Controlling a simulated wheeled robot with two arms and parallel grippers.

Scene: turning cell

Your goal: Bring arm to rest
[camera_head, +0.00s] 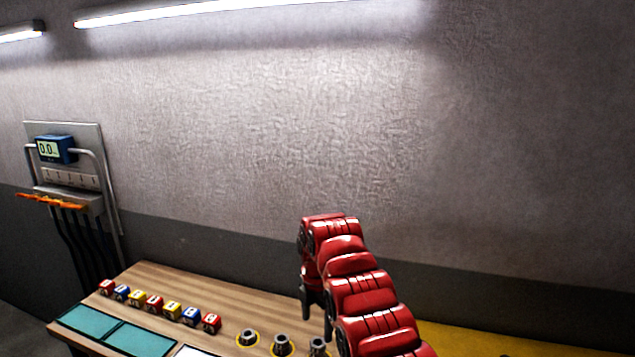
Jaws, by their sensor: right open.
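My right arm (362,295) is red and reaches in from the bottom right. Its gripper (316,312) has dark fingers that point down, apart and with nothing seen between them. The gripper hangs at the right end of the wooden table (225,300), near a metal tool-holder-like part (318,346). My left gripper is not in view.
A row of several coloured cubes (154,303) sits on the table. Teal mats (138,338) lie at its front left. Two more metal parts (281,345) (248,338) stand on yellow-ringed spots. A wall panel (70,165) holds a display. A yellow surface (470,341) lies at right.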

